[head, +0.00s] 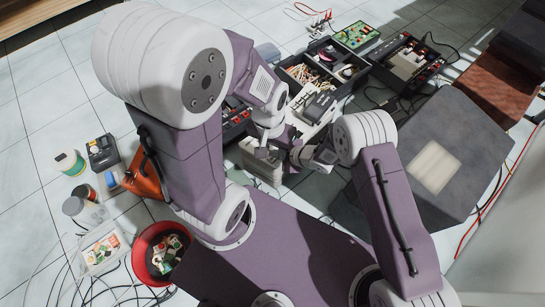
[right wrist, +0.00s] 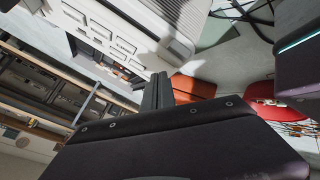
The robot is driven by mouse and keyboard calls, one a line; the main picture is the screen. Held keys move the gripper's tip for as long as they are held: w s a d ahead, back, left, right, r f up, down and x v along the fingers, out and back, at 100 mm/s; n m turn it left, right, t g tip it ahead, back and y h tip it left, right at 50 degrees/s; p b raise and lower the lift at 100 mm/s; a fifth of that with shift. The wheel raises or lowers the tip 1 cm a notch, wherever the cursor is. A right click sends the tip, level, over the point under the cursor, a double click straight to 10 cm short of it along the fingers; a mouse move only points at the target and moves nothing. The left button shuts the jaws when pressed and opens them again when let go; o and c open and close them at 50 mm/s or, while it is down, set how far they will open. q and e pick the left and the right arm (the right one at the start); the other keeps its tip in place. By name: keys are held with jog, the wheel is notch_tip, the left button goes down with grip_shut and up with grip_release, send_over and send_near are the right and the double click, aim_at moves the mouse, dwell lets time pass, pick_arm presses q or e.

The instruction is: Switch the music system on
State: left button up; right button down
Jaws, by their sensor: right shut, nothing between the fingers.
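The music system appears to be the pale, ribbed box (head: 262,171) on the floor, in the middle of the head view, partly hidden by my grippers. In the right wrist view a silver-white unit (right wrist: 130,25) fills the upper part, with a ribbed face and rows of rectangular keys or slots. My right gripper (head: 298,156) is at the right of the pale box. Its closed, empty fingers (right wrist: 157,90) show close below the silver unit; I cannot tell if they touch it. My left gripper (head: 264,151) is small, just above the box; its opening is unclear.
Toolbox trays (head: 307,73), a black device (head: 407,60) and a green board (head: 357,35) lie beyond. A large grey block (head: 465,145) stands at right. A red bowl (head: 151,268) and jars (head: 70,163) are at left. Cables cross the floor; tiles at upper left are clear.

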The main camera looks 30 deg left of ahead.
jog(key=shift+f, duration=0.1)
dwell(0.4)
jog(key=shift+f+b, duration=0.3)
jog(key=shift+f, duration=0.05)
jog(key=shift+f+b, duration=0.35)
jog(key=shift+f, duration=0.25)
dwell(0.8)
jog(key=shift+r, duration=0.1)
jog(key=shift+r+p, duration=0.85)
notch_tip(320, 180, up, 6)
jog(key=p, duration=0.5)
